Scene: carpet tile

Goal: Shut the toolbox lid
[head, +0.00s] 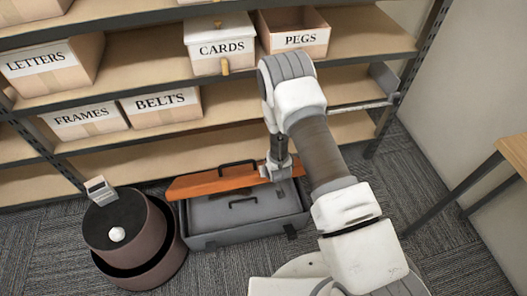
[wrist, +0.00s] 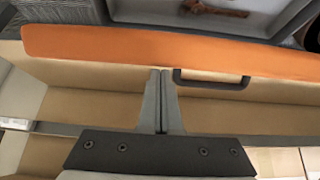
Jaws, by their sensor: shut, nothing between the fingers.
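The toolbox (head: 213,239) is a grey box on the carpet in front of the shelf. Its orange lid (head: 212,183) stands raised along the back, shelf side; its orange edge (wrist: 100,48) crosses the wrist view. A dark lid handle (wrist: 212,82) shows beside my fingers. My gripper (head: 279,170) is at the right part of the lid, on its shelf side. In the wrist view my gripper (wrist: 161,74) is shut and empty, its tips at the lid's edge; I cannot tell whether they touch. Part of the open box's inside shows beyond the lid.
The shelf (head: 190,135) stands close behind the toolbox, with labelled boxes such as BELTS (head: 163,106) and CARDS (head: 221,46). A round dark stool-like object (head: 120,235) stands close at left. A wooden table (head: 515,152) is at right. Carpet between toolbox and table is clear.

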